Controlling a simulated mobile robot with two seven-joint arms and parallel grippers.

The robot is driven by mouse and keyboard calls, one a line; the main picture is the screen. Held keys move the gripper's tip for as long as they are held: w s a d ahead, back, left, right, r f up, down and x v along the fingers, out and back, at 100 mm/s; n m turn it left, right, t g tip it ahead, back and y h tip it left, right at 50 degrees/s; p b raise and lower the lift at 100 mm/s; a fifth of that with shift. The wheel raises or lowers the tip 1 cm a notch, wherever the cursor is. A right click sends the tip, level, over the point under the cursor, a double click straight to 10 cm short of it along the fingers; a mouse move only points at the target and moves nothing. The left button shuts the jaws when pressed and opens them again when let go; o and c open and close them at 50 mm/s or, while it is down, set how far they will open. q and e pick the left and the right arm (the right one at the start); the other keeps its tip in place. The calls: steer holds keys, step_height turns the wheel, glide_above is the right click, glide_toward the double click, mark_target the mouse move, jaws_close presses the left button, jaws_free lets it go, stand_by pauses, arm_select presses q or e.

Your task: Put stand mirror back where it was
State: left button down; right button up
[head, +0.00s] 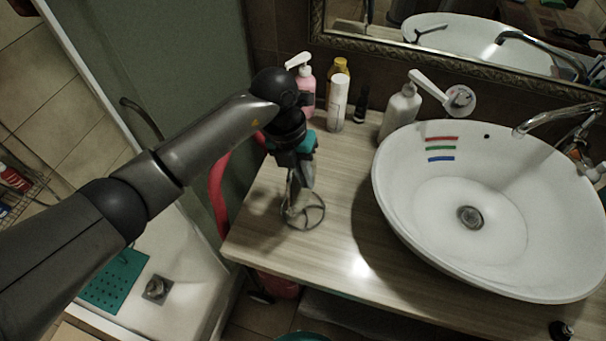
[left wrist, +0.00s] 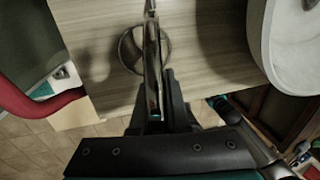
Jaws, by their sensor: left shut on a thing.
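The stand mirror (head: 303,212) is a slim piece with a round wire-like base, near the left end of the wooden counter. My left gripper (head: 298,165) comes from above and is shut on its upper part. In the left wrist view, the mirror (left wrist: 153,50) is seen edge-on between the fingers (left wrist: 155,110), with its round base below over the counter. I cannot tell whether the base touches the counter or hangs just above it. The gripper hides the mirror's upper part in the head view. My right gripper is not in view.
The white basin (head: 400,205) stands to the right on the counter (head: 335,240). A pink pump bottle (head: 306,88), a white bottle (head: 338,105) and a white dispenser (head: 400,112) stand along the back. A red hose-like thing (head: 217,180) is at the left edge. Bare counter lies between mirror and basin.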

arm_select(q)
steer(key=shift+f, duration=0.1)
steer(key=c, duration=0.9)
jaws_free()
steer(key=shift+r, duration=0.4)
steer(key=v, duration=1.1)
steer(key=shift+a+r, duration=0.15)
steer(key=shift+r, duration=0.15)
